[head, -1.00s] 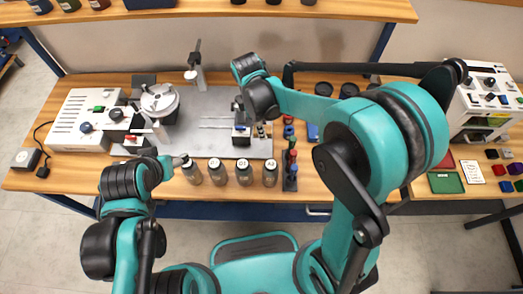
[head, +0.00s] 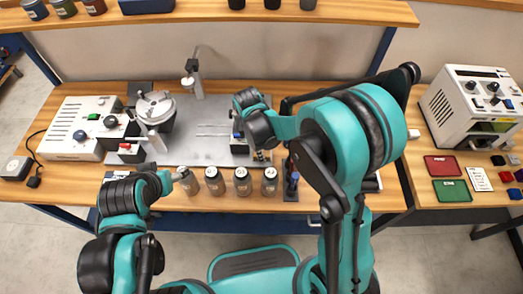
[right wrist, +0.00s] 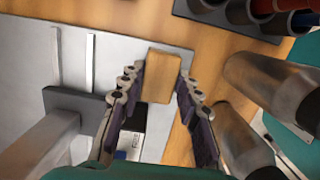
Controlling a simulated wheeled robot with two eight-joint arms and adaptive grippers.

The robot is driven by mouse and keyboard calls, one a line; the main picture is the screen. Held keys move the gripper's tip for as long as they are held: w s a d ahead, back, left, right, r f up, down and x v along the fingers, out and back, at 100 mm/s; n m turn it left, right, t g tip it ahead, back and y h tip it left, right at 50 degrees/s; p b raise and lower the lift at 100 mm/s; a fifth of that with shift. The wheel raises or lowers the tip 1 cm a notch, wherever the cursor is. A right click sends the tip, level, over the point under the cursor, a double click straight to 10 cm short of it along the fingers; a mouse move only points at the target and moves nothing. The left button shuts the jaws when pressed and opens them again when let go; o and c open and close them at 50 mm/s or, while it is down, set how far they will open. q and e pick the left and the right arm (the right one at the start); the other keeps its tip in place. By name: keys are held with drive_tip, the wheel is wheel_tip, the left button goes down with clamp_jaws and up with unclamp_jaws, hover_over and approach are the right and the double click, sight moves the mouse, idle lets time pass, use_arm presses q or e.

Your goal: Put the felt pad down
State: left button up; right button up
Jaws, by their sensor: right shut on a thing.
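My right gripper (right wrist: 158,95) points down over the right part of the grey plate (head: 215,112), near its front edge. In the right wrist view its fingers are shut on a small tan block-like piece, which looks like the felt pad (right wrist: 161,76). The pad sits between the fingertips; I cannot tell whether it touches a surface below. In the head view my right gripper (head: 258,152) is small and partly hidden by its own wrist. My left arm is at lower left, and its fingers cannot be made out clearly.
Several labelled bottles (head: 242,181) stand along the bench's front, close to my right gripper. A dark rack (head: 291,186) stands right of them. A white control box (head: 82,127) and round fixture are at left. Red (head: 443,166) and green trays lie on the right bench.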

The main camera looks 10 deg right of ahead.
drive_tip(key=o, duration=1.2)
drive_tip(key=shift+f, duration=0.15)
drive_tip(key=shift+r, duration=0.2)
wheel_tip(320, 180, up, 11)
drive_tip(key=a+p, duration=0.2)
drive_tip(key=p, duration=0.2)
drive_tip(key=s+d+r+m+t, duration=0.2)
drive_tip(key=s+d+m, duration=0.1)
drive_tip(key=s+m, duration=0.1)
drive_tip(key=s+d+r+m+t+y, duration=0.1)
drive_tip(key=s+d+r+m+t, duration=0.2)
drive_tip(key=m, duration=0.3)
drive_tip(key=s+d+r+m+t, duration=0.2)
drive_tip(key=s+d+r+m, duration=0.1)
drive_tip(key=s+d+m, duration=0.1)
drive_tip(key=shift+s+d+m+t+y, duration=0.2)
drive_tip(key=shift+s+m+t+y, duration=0.15)
drive_tip(key=shift+m, duration=0.55)
